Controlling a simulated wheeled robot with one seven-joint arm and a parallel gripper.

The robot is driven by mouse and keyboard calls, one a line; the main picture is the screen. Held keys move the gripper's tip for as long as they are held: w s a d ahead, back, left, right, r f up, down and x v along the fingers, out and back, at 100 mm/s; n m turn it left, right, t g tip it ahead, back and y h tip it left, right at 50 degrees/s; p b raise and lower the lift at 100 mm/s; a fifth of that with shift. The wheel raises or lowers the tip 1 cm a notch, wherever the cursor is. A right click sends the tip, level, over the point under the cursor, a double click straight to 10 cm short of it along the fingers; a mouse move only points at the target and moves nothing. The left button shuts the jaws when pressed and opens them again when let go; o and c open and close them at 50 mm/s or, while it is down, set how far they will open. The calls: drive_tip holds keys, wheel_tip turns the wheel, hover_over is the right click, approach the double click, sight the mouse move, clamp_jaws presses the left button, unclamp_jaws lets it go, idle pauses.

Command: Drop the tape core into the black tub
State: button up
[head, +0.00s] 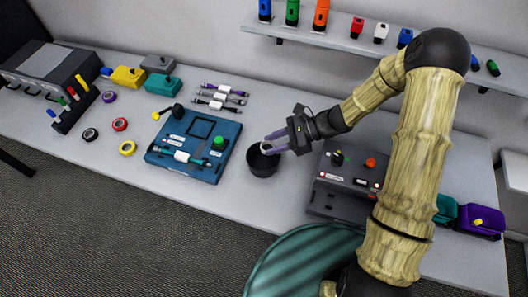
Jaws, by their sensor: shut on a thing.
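The black tub (262,162) stands on the table just right of the blue work mat, its opening facing up. My gripper (267,145) is above the tub's rim, its two pale purple fingers pointing left over the opening. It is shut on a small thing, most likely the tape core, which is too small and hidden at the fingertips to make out. I cannot tell whether the fingertips touch the tub.
The blue mat (157,157) holds a cable and a green knob. Tape rolls (127,148) and colored bins (128,77) lie further left. A dark control panel (325,208) stands right of the tub, under my arm. A shelf (345,44) runs along the wall.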

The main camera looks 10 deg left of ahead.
drive_tip(key=shift+w, duration=0.2)
drive_tip(key=shift+s, duration=0.1)
wheel_tip(320, 180, down, 6)
drive_tip(key=b, duration=0.4)
drive_tip(key=shift+s+b, duration=0.15)
drive_tip(key=shift+b, duration=0.25)
drive_tip(key=o, duration=1)
drive_tip(key=shift+d+r, duration=0.1)
